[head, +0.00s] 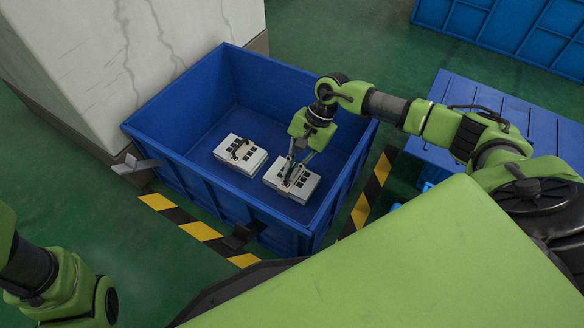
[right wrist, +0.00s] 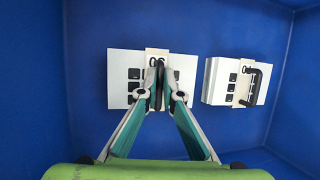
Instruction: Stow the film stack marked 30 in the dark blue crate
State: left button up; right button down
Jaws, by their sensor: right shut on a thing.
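The dark blue crate (head: 178,167) stands open on the floor, left of centre in the head view. My right gripper (head: 292,176) reaches down into it and is shut on the black handle of a white film stack (head: 303,190) with dark keys. In the right wrist view, my gripper (right wrist: 160,88) covers part of this film stack (right wrist: 122,72); its label is small, partly hidden and hard to read. I cannot tell whether the stack touches the crate floor. My left gripper is out of view; only part of my left arm shows.
A second film stack (head: 240,153) with a black handle lies in the crate, beside the held one with a small gap; it also shows in the right wrist view (right wrist: 218,82). A cracked white pillar (head: 150,45) stands close behind the crate. A blue crate (head: 545,125) stands right.

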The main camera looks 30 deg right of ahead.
jog(key=shift+f, duration=0.2)
jog(key=c, duration=2.1)
grip_release()
jog(key=shift+c, duration=0.2)
jog(key=v, duration=1.2)
